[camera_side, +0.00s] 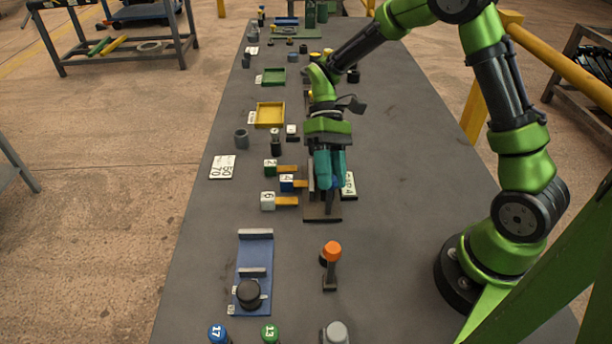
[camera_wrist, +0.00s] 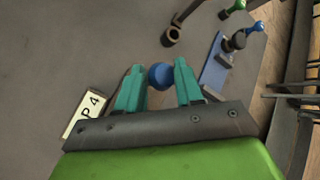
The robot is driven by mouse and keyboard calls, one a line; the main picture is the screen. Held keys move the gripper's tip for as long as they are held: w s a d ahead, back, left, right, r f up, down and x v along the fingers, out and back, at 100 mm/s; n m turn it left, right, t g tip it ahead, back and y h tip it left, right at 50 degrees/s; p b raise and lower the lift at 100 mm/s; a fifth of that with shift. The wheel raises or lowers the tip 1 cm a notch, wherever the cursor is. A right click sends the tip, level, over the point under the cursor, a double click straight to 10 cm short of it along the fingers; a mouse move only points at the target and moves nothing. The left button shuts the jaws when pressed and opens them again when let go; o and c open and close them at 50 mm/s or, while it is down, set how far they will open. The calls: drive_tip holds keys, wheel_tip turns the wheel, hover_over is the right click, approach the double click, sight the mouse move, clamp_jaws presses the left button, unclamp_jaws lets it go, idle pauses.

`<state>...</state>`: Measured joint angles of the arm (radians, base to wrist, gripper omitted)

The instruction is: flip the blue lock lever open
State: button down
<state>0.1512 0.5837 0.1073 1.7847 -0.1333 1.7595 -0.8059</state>
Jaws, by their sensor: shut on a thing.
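My gripper (camera_side: 328,182) has teal fingers and points down over a dark base plate (camera_side: 322,213) in the middle of the bench in the side view. In the wrist view, a round blue knob, the end of the blue lock lever (camera_wrist: 160,77), sits between the two fingertips. My gripper is shut on this knob. The fingers hide most of the lever in the side view, so its angle cannot be told. A white plate marked P 4 (camera_wrist: 88,115) lies beside the fixture; it also shows right of the fingers in the side view (camera_side: 349,185).
Numbered blocks with yellow tabs (camera_side: 287,184) stand close left of the fixture. An orange-topped lever (camera_side: 332,250) and a blue board with a black knob (camera_side: 256,260) are nearer the camera.

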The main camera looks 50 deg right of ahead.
drive_tip(key=shift+w+d, duration=0.1)
drive_tip(key=shift+w, duration=0.3)
drive_tip(key=c, duration=0.8)
unclamp_jaws()
drive_tip(key=shift+s, duration=0.1)
drive_tip(key=v, duration=1.7)
drive_tip(key=shift+s, duration=0.15)
drive_tip(key=s+a+r+m+t+h, duration=0.1)
drive_tip(key=s+t, duration=0.3)
drive_tip(key=s, duration=0.2)
drive_tip(key=s+a+r+m+t+h, duration=0.1)
drive_tip(key=s+a+m+t, duration=0.1)
drive_tip(key=s+t, duration=0.3)
drive_tip(key=s+a+r+m+t+h, duration=0.1)
drive_tip(key=s+a+t+h, duration=0.1)
drive_tip(key=s+t, duration=0.3)
drive_tip(key=shift+s+r, duration=0.2)
drive_tip(key=shift+s, duration=0.3)
drive_tip(key=shift+s+r, duration=0.15)
drive_tip(key=shift+s, duration=0.35)
